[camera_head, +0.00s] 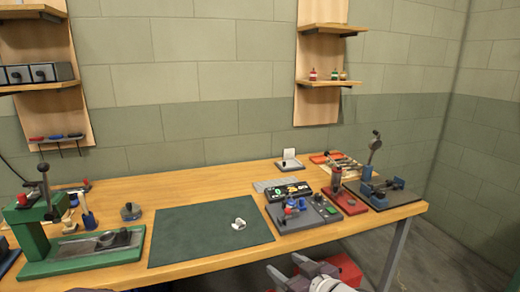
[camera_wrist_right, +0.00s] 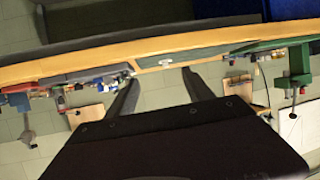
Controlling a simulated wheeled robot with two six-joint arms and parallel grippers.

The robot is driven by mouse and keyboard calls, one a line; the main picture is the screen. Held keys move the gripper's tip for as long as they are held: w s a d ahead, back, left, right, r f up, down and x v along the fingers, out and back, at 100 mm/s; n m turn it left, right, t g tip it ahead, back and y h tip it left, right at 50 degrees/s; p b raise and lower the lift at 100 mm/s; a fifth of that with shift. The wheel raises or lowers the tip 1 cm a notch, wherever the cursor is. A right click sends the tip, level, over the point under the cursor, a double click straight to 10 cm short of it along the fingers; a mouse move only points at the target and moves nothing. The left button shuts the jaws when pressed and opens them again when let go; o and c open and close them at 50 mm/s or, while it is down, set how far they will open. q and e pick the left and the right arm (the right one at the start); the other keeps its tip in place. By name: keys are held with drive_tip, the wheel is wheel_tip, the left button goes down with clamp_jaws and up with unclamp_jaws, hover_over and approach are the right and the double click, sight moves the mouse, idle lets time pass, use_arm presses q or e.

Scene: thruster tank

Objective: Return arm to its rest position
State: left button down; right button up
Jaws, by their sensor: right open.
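My right gripper (camera_head: 290,272) is at the bottom of the head view, in front of the bench's near edge and clear of it. Its two fingers are apart and nothing is between them. In the right wrist view my right gripper (camera_wrist_right: 158,80) also shows open and empty, with the bench edge beyond its fingertips. My left gripper cannot be made out; a dark shape at the bottom edge of the head view is too little to tell.
The wooden bench (camera_head: 185,190) carries a dark green mat (camera_head: 195,235) with a small white part (camera_head: 239,224) on it. A green press (camera_head: 35,225) stands at left, a grey fixture (camera_head: 300,212) and a blue vise (camera_head: 385,190) at right. Floor at right is free.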

drive_tip(key=s+d+f+m+g+h, duration=0.35)
drive_tip(key=d+f+m+h, duration=0.2)
drive_tip(key=d+f, duration=0.4)
drive_tip(key=s+d+f+m+g, duration=0.1)
drive_tip(key=s+f+g, duration=0.5)
drive_tip(key=s, duration=0.5)
use_arm(q)
wheel_tip(320, 180, up, 16)
drive_tip(key=p, duration=1.5)
drive_tip(key=shift+w+a+f, duration=0.15)
drive_tip(key=shift+w+f, duration=0.1)
use_arm(e)
wheel_tip(320, 180, up, 15)
drive_tip(key=s+g, duration=0.1)
drive_tip(key=shift+s+h, duration=0.35)
drive_tip(key=shift+s, duration=0.05)
